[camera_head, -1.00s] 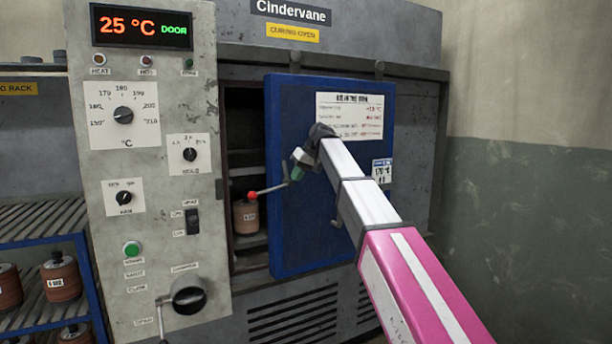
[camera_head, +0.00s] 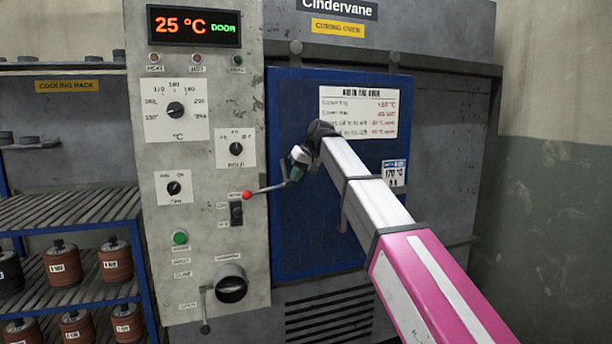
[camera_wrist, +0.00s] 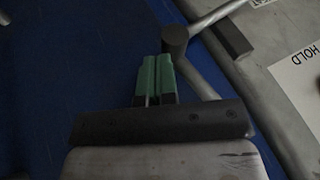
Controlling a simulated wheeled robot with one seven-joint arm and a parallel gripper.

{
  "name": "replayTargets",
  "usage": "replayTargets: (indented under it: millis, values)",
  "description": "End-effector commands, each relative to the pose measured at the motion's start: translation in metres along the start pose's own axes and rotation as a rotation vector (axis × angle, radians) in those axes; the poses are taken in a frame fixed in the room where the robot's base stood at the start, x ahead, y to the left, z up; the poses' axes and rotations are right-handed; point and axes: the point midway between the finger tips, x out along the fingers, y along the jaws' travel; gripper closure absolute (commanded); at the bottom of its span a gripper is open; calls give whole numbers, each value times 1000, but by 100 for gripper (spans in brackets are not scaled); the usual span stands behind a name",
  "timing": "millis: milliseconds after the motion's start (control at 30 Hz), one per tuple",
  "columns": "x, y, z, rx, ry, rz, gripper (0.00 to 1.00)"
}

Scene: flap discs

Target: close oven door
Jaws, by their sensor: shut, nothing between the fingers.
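The oven's blue door (camera_head: 310,235) slides in front of the chamber, and its left edge now meets the grey control panel with no opening visible. A lever with a red knob (camera_head: 247,195) sticks out leftward from the door's left edge, over the panel. My gripper (camera_head: 297,172) is at the lever's inner end, in front of the door. In the wrist view its green fingertips (camera_wrist: 157,78) are together and empty, right by the lever's grey round hub (camera_wrist: 175,39). Whether they touch it I cannot tell. The green "DOOR" word is lit on the display (camera_head: 195,26).
The control panel (camera_head: 205,110) with dials and switches stands left of the door, with a crank handle (camera_head: 205,310) low down. A bare wall (camera_head: 555,190) is on the right.

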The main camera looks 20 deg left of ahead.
Motion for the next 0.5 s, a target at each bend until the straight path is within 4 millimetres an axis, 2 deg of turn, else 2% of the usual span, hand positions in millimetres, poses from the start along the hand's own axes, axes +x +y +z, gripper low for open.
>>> replayTargets:
  millis: [200, 500]
  values:
    - [5, -11, 0, 0, 0, -1, 100]
    - [7, -15, 0, 0, 0, -7, 100]
